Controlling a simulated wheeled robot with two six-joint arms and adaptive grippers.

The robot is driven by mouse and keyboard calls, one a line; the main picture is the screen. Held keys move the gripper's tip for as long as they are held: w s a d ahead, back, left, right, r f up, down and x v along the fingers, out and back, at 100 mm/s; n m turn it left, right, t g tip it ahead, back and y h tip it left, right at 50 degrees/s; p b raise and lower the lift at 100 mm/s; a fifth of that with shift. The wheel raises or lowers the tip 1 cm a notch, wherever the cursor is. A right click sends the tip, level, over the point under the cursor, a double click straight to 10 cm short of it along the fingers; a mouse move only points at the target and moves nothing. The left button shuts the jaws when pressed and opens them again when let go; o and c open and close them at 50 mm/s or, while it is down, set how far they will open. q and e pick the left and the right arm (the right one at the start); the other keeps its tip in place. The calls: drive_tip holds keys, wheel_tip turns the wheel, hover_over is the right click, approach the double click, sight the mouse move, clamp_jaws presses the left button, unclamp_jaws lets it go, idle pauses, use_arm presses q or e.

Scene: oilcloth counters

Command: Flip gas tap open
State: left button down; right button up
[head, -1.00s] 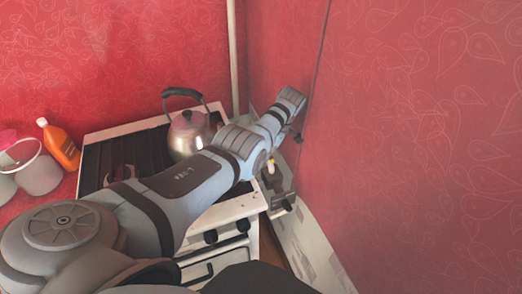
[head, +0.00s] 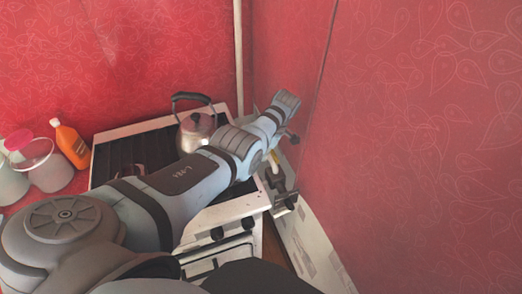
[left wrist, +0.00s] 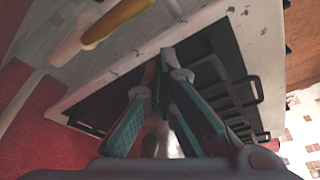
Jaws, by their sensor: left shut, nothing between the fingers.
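The gas tap's yellow lever (left wrist: 118,20) lies beside a pale pipe (left wrist: 68,50) at the upper left of the left wrist view. In the head view a small yellow piece (head: 274,158) shows just past my arm at the stove's right side; most of the tap is hidden there. My left gripper (left wrist: 164,62) is shut and empty, its fingertips in front of the stove top in the left wrist view. The fingers appear apart from the lever. My right gripper is not in view.
A metal kettle (head: 196,130) stands on the white stove (head: 255,203), close behind my arm. An orange bottle (head: 71,146) and several buckets (head: 50,172) stand to the left. The red wall (head: 420,150) is close on the right of my arm.

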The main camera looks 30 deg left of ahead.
use_arm(q)
drive_tip(key=w+v, duration=0.1)
drive_tip(key=v, duration=0.6)
drive_tip(key=shift+a, duration=0.35)
